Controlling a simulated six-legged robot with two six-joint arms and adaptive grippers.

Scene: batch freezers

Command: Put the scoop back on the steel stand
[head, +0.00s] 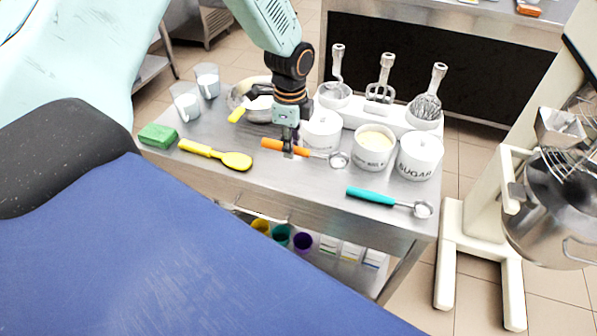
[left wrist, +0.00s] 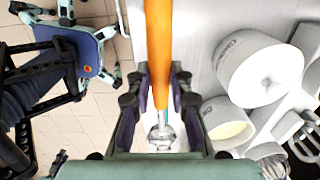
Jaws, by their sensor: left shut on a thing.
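A scoop with an orange handle (head: 284,147) and a small round metal bowl (head: 338,160) is over the steel stand's top (head: 300,185). My left gripper (head: 290,151) points down and is shut on the orange handle. In the left wrist view, the handle (left wrist: 158,45) runs between the fingers of my left gripper (left wrist: 158,108), with the metal bowl (left wrist: 162,138) beyond them. I cannot tell whether the scoop touches the top or hangs just above it. A second scoop with a teal handle (head: 372,195) lies near the stand's front right. My right gripper is not in view.
White tubs, one marked SUGAR (head: 419,157), stand behind the scoops. A yellow spoon (head: 215,154), green sponge (head: 158,136) and clear cups (head: 186,101) are on the left. A steel bowl (head: 240,97) stands behind my gripper. A mixer (head: 550,205) is at right.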

